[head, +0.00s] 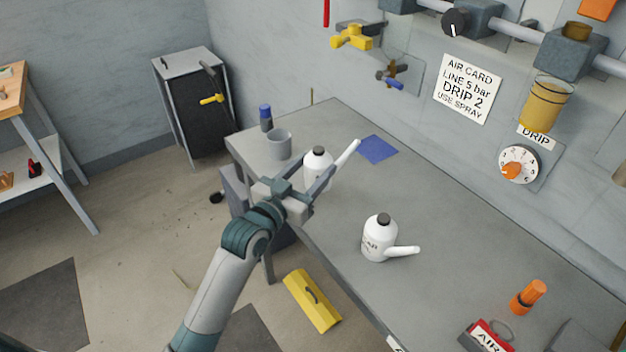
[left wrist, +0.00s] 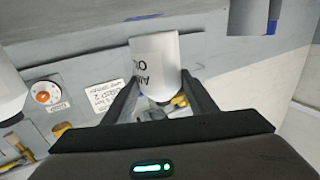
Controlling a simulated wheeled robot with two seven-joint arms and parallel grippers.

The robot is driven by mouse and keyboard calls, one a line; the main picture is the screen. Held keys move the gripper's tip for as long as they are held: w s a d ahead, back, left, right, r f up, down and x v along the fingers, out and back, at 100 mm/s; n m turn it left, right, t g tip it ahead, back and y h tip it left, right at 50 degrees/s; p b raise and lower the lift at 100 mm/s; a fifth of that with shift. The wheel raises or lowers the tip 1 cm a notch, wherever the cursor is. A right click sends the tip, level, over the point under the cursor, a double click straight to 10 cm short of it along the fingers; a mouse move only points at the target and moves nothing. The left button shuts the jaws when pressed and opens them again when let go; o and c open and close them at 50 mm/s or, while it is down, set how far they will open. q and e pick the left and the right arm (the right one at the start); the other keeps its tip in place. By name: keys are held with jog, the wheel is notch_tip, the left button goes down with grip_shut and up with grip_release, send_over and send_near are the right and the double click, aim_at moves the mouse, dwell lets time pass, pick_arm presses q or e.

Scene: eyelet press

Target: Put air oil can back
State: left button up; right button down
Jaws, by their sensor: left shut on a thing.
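The air oil can (head: 317,160) is white with a dark cap and a long white spout pointing up to the right. It also shows in the left wrist view (left wrist: 155,60), where its partly hidden lettering begins "AIR O". My left gripper (head: 309,187) is shut on it, with a finger on each side, over the far left part of the grey bench. Whether its base touches the bench is hard to tell. A second, similar white can (head: 376,241) stands upright nearer on the bench, its spout to the right. My right gripper is not in view.
On the grey bench (head: 450,262) are a grey cup (head: 279,145), a dark bottle with a blue cap (head: 266,117), a flat blue patch (head: 378,149) and an orange-topped item (head: 528,296). A sign (head: 467,88) and dial (head: 518,165) are on the wall. Bench space between the cans is clear.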

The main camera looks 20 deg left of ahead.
aim_at(311, 184)
pick_arm(q)
jog(key=shift+f+p, duration=0.4)
jog(key=shift+f, duration=1.55)
jog(key=o, duration=1.1)
jog(key=shift+f, duration=0.15)
jog(key=shift+c, duration=0.2)
jog(key=shift+s, duration=0.1)
